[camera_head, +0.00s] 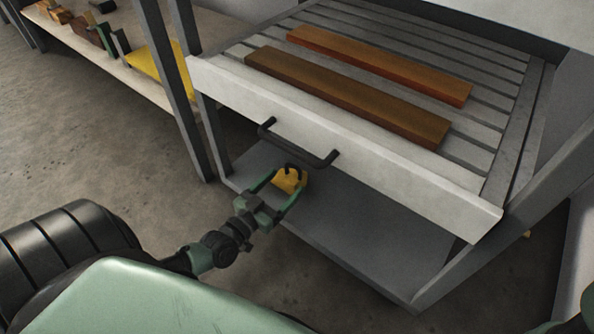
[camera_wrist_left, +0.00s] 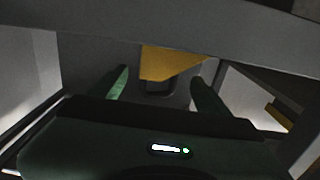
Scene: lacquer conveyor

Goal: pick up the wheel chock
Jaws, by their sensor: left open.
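The wheel chock (camera_head: 291,180) is a small yellow block on the grey lower shelf, just below the drawer handle in the head view. In the left wrist view the yellow chock (camera_wrist_left: 168,63) shows ahead, between the two fingers. My left gripper (camera_head: 285,182) is open, its green fingers on either side of the chock; it also shows in the left wrist view (camera_wrist_left: 158,88). I cannot tell whether the fingers touch the chock. The drawer front hides part of the space above it.
The white drawer front (camera_head: 400,165) with its black handle (camera_head: 298,146) overhangs the grey shelf (camera_head: 385,255). Two brown wooden planks (camera_head: 345,95) (camera_head: 380,62) lie on the slatted surface above. A bench (camera_head: 130,68) with several items stands at the upper left.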

